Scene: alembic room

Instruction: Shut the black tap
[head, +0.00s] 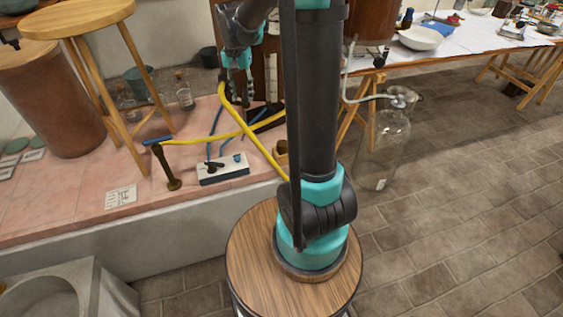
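A small white box (222,174) stands on the pink tiled top. A black tap (212,166) sits on its left part and a blue tap (237,157) on its right part. The black tap's handle looks slanted across the box; I cannot tell whether it is open or shut. My gripper (238,88) is above and behind the box, pointing down, with its two dark fingers apart and nothing seen between them. It is clear of both taps.
A brass standpipe (166,168) with a blue lever stands left of the box. A wooden stool (85,25) and glass jars are at the left. A large glass bottle (384,150) stands right of my arm.

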